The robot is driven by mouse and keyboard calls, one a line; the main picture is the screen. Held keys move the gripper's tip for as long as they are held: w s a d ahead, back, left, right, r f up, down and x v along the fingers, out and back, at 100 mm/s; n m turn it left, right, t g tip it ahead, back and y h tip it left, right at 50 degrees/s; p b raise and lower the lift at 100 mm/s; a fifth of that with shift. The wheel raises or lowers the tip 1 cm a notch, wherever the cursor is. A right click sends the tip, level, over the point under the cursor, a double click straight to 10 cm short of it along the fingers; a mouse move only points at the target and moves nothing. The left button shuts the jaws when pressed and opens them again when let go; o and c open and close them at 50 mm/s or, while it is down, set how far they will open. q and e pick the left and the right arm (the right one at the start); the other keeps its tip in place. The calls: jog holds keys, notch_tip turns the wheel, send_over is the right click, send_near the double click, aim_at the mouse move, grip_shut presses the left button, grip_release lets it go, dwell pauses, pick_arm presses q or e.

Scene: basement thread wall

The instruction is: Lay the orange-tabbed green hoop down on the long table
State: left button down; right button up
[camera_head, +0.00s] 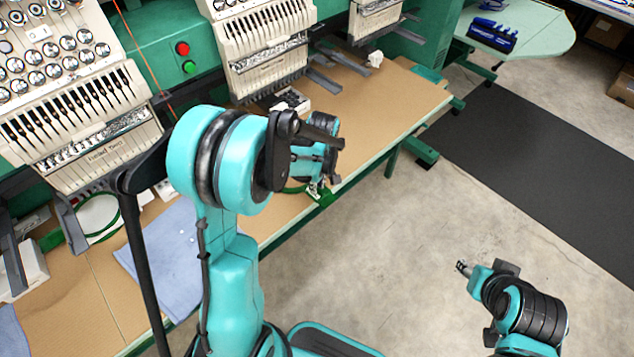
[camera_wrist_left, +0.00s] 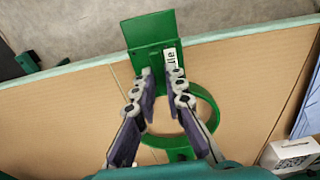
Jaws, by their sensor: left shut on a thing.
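My left gripper (camera_head: 318,187) is at the front edge of the long table (camera_head: 400,112), near the middle of the head view. It is shut on a green hoop (camera_head: 296,190), mostly hidden behind my arm there. In the left wrist view, the fingers (camera_wrist_left: 160,84) grip the hoop's bracket, between a flat green plate with a white label and the round green ring (camera_wrist_left: 212,104). The hoop shows over the brown tabletop (camera_wrist_left: 240,70); I cannot tell whether it touches. No orange tab is visible. My right gripper (camera_head: 463,267) is over the floor, too small to judge.
Embroidery machine heads (camera_head: 265,45) stand along the table's back. Another green hoop (camera_head: 97,217) with white cloth sits at the left machine. Blue cloth (camera_head: 170,255) lies on the table at left. A small white box (camera_wrist_left: 290,155) shows in the wrist view. Bare tabletop lies right of my gripper.

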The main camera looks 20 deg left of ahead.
pick_arm(q)
jog(key=shift+f, duration=0.55)
jog(key=shift+f+b, duration=0.15)
jog(key=shift+b, duration=0.25)
jog(key=c, duration=1.5)
grip_release()
notch_tip(320, 180, up, 12)
jog(key=d, duration=0.1)
jog(key=s+d+r+m+t, duration=0.1)
jog(key=s+d+m+t, duration=0.2)
jog(key=s+m, duration=0.3)
jog(key=s+d+r+m+t, duration=0.1)
jog(key=s+d+m+t, duration=0.2)
jog(key=s+m, duration=0.4)
jog(key=shift+s+d+r+m+h, duration=0.15)
jog(key=shift+s+r+m+h, duration=0.2)
jog(key=shift+s, duration=0.9)
